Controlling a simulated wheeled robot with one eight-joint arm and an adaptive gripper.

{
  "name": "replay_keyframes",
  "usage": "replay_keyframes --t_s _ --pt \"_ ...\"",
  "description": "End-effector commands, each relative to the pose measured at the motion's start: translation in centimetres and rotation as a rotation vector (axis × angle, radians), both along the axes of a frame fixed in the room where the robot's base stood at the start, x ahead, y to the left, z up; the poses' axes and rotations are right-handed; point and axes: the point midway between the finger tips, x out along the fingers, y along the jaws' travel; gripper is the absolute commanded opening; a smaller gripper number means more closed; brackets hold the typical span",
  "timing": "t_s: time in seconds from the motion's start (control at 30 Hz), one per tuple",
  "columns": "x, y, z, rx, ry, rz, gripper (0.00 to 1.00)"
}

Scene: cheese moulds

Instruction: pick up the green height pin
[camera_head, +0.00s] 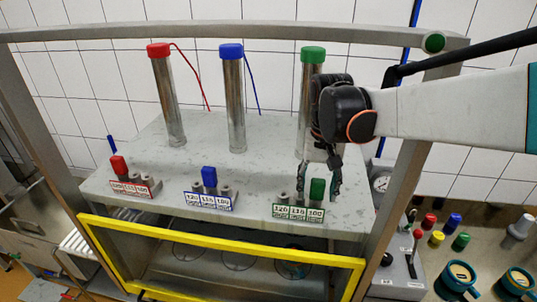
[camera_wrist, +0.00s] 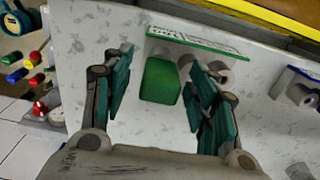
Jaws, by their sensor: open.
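The green height pin (camera_head: 317,190) stands upright at the right end of the green-edged label strip (camera_head: 298,212), at the slot that appears to read 100. In the wrist view the green pin (camera_wrist: 160,81) is between my two teal-padded fingers. My gripper (camera_head: 318,190) points down over it from the right, with one finger on each side. The fingers are open, with a visible gap between the pin and each pad in the wrist view. The lower part of the pin is hidden.
Tall metal cylinders with red (camera_head: 158,50), blue (camera_head: 231,51) and green (camera_head: 313,55) caps stand behind. A red pin (camera_head: 118,165) and a blue pin (camera_head: 209,177) stand at their own strips leftward. A yellow frame (camera_head: 220,246) runs below the worktop's front edge.

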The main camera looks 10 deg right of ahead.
Motion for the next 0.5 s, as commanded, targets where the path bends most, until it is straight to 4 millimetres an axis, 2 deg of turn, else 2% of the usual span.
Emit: replay_keyframes --t_s 0.03,0.23,0.27,0.5 --pt "0.09 0.00 0.00 0.000 0.000 0.000 0.53" --pt "0.09 0.00 0.01 0.000 0.000 0.000 0.08" --pt "0.09 0.00 0.01 0.000 0.000 0.000 0.05" --pt "0.09 0.01 0.02 0.000 0.000 0.000 0.05"
